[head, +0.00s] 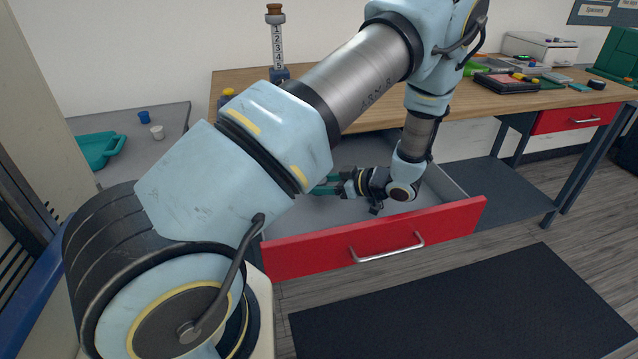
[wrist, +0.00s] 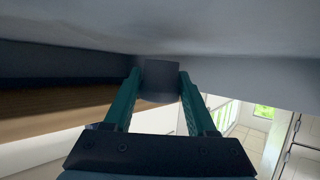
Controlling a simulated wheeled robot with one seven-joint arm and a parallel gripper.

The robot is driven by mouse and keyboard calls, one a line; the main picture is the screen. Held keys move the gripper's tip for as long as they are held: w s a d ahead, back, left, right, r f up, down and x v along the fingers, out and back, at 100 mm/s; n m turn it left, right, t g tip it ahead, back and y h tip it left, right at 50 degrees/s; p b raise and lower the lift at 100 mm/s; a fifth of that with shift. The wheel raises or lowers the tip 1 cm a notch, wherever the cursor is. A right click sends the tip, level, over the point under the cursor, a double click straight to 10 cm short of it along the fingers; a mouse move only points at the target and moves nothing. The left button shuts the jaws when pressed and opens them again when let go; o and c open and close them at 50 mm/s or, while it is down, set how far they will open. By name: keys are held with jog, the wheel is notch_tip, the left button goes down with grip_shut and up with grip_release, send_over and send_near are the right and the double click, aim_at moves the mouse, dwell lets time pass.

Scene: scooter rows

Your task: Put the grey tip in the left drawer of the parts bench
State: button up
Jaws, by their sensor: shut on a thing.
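The left drawer (head: 375,240) of the parts bench has a red front and is pulled far out, with a grey inside. My gripper (head: 325,186) is inside the drawer space, low and lying nearly level, with its teal fingers pointing left. In the wrist view my gripper (wrist: 159,84) is shut on the grey tip (wrist: 160,77), a dark grey block between the fingertips. A pale grey surface lies close to the tip; I cannot tell whether they touch. In the head view the tip is hidden behind my arm.
The wooden bench top (head: 350,95) overhangs the drawer's back. A shut red drawer (head: 580,118) is at the right. A side table at the left holds a teal tray (head: 98,150), a blue cup (head: 144,116) and a white cup (head: 157,131). A dark mat lies on the floor.

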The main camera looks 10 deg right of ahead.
aim_at(326, 181)
jog(key=shift+f, duration=0.25)
jog(key=o, duration=1.4)
jog(key=shift+c, duration=0.2)
jog(key=shift+r, duration=0.3)
jog(key=v, duration=0.2)
jog(key=b+v, duration=0.1)
jog(key=v, duration=0.4)
jog(key=shift+s+d+r, duration=0.1)
jog(key=shift+d+r, duration=0.05)
jog(key=shift+r, duration=0.25)
jog(key=w+a+r+m+h, duration=0.3)
jog(key=w+r+m+h, duration=0.2)
jog(key=w+r+h, duration=0.45)
jog(key=s+a+r+m+g+h, duration=0.1)
jog(key=s+a+m+g, duration=0.5)
jog(key=s+a, duration=1.2)
jog(key=shift+s+a+r+m+g, duration=0.35)
jog(key=shift+s+r, duration=0.1)
jog(key=shift+r, duration=0.25)
